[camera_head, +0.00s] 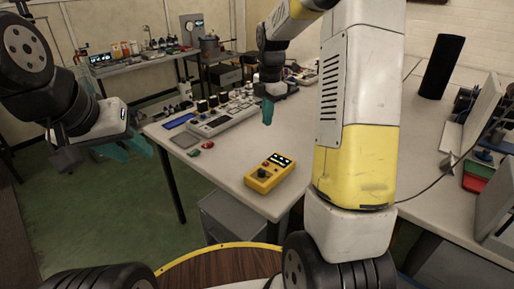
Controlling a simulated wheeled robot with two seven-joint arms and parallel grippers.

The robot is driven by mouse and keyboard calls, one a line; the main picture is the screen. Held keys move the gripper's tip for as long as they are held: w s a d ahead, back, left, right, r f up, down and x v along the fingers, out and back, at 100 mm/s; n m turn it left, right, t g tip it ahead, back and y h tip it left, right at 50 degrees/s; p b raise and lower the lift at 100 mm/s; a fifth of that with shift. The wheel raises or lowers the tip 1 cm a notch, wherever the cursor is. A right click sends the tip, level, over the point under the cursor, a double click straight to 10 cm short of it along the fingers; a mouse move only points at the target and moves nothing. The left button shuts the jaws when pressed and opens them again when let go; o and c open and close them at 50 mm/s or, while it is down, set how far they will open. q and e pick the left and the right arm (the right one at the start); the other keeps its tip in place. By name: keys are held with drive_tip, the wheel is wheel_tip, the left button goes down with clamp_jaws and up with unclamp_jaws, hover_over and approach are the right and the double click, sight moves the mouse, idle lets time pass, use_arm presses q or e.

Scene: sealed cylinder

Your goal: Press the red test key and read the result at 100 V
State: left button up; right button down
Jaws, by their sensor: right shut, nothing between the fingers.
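A yellow hand-held tester (269,174) lies on the bench near its front edge, with a small lit display at its top and a dark knob below. The display is too small to read, and I cannot make out a red key on it. My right gripper (267,113) is shut and empty, fingers pointing down above the bench, behind the tester and apart from it. My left gripper (122,151) is open and empty, off the bench's left side above the floor.
Red and green clips (208,145) lie left of the tester. A grey panel with knobs (222,119) stands behind. A black cylinder (442,66) stands at the back right; red and green bins (478,183) are at the right. My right arm hides the bench's middle.

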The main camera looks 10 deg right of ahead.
sight(266, 164)
drive_tip(key=w+f+n, duration=0.2)
drive_tip(key=f, duration=0.1)
drive_tip(key=w+f+n, duration=0.1)
drive_tip(key=shift+d+f+g, duration=0.3)
drive_tip(key=shift+d+g, duration=0.05)
drive_tip(key=shift+g, duration=0.05)
wheel_tip(266, 164, down, 14)
idle(0.4)
